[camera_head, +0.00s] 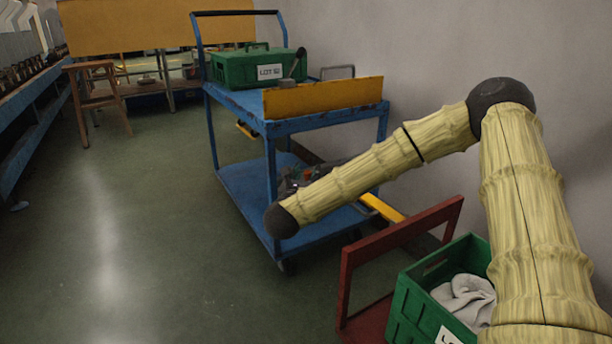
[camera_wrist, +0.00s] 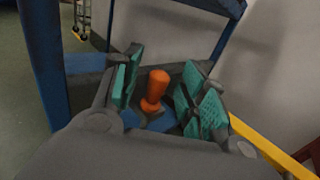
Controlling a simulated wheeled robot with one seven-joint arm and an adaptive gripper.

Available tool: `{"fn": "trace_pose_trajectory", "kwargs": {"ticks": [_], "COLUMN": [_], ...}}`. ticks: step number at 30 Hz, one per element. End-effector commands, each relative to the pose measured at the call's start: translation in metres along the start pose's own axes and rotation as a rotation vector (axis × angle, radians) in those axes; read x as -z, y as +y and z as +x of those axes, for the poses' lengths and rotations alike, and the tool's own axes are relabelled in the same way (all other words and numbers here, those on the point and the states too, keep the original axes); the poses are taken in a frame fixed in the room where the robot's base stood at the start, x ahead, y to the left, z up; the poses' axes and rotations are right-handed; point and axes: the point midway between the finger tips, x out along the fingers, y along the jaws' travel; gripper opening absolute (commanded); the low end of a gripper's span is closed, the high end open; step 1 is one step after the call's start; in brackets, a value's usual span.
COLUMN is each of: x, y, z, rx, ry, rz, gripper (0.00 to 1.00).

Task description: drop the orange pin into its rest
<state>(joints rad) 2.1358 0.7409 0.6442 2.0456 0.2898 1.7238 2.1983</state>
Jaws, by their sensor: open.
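The orange pin (camera_wrist: 157,84) stands about upright in the wrist view, with a rounded head and a wider collar low down. My gripper (camera_wrist: 160,88) is open, with its teal-padded fingers on either side of the pin. Gaps show between the pads and the pin. The rest under the pin cannot be made out clearly, and I cannot tell how deep the pin sits. In the head view my gripper (camera_head: 300,180) is at the lower level of the blue cart (camera_head: 240,189), partly hidden behind my arm, with a small orange-red spot there.
A yellow bar (camera_head: 381,208) sticks out at the cart's right side. The cart top holds a green crate (camera_head: 240,70) and a yellow board (camera_head: 325,97). A red frame (camera_head: 345,290) and a green crate of light cloth (camera_head: 405,310) stand at lower right. Floor at left is clear.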

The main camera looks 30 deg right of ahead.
Motion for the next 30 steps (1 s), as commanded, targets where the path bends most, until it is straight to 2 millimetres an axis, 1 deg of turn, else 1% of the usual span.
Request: {"fn": "trace_pose_trajectory", "kwargs": {"ticks": [5, 12, 18, 21, 24, 30], "x": [0.001, 0.001, 0.001, 0.001, 0.001, 0.0], "y": [0.001, 0.001, 0.0, 0.0, 0.0, 0.0], "z": [-0.022, -0.067, -0.098, -0.108, -0.114, -0.117], "rx": [-0.002, -0.003, -0.001, -0.001, -0.001, -0.001], "ry": [0.002, 0.002, 0.002, 0.001, 0.001, 0.0], "rz": [0.0, -0.001, -0.001, -0.001, 0.0, 0.0], "gripper": [0.43, 0.43, 0.43, 0.43, 0.43, 0.43]}}
